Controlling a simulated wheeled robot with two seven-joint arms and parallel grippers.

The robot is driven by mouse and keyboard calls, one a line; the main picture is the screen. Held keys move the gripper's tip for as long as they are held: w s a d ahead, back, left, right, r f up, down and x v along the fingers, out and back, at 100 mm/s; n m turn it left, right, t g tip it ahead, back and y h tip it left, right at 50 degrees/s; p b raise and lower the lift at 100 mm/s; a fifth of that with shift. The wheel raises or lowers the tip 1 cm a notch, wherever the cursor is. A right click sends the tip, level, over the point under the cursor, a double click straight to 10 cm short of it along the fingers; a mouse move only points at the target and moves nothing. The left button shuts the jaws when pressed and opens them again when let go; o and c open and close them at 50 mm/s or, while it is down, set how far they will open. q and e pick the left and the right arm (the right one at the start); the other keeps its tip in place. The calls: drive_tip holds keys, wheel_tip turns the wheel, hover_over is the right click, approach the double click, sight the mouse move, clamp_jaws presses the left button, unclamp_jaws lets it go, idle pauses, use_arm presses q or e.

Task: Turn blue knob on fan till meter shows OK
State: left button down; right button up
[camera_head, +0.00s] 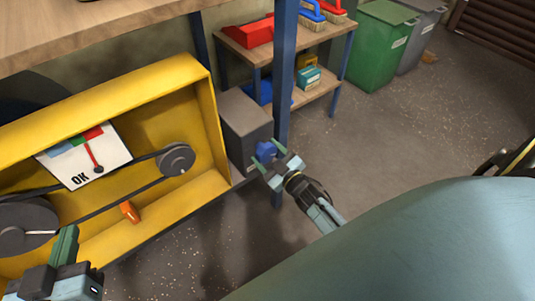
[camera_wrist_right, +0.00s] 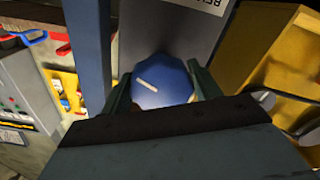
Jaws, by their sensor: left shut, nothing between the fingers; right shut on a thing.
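The blue knob (camera_head: 265,149) sits at the grey box (camera_head: 243,124) beside the blue post. My right gripper (camera_head: 267,158) is shut on the knob. In the right wrist view the knob (camera_wrist_right: 161,82) has a pale line on its face and sits between both fingers. The white meter (camera_head: 115,153) is inside the yellow housing. It has a blue, green and red band and the letters OK. Its red needle points up and slightly left, near where green and red meet. My left gripper (camera_head: 66,243) is shut and empty at the lower left, in front of the housing.
The yellow housing (camera_head: 205,115) holds belts, dark pulleys (camera_head: 176,159) and an orange part (camera_head: 129,212). A blue post (camera_head: 284,80) stands close to my right gripper. Behind it are a shelf (camera_head: 333,45) with brushes and a green bin (camera_head: 379,45). The floor at right is clear.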

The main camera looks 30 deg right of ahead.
sight(270, 156)
use_arm(q)
drive_tip(key=shift+r, duration=0.1)
use_arm(e)
drive_tip(key=shift+d+n, duration=0.1)
drive_tip(key=shift+n, duration=1.1)
use_arm(q)
drive_tip(key=shift+w+r, duration=0.2)
drive_tip(key=shift+r, duration=0.15)
use_arm(e)
drive_tip(key=o, duration=1)
use_arm(q)
drive_tip(key=shift+s+d+f, duration=0.1)
drive_tip(key=shift+f, duration=0.05)
drive_tip(key=shift+f, duration=0.1)
use_arm(e)
drive_tip(key=shift+s, duration=0.1)
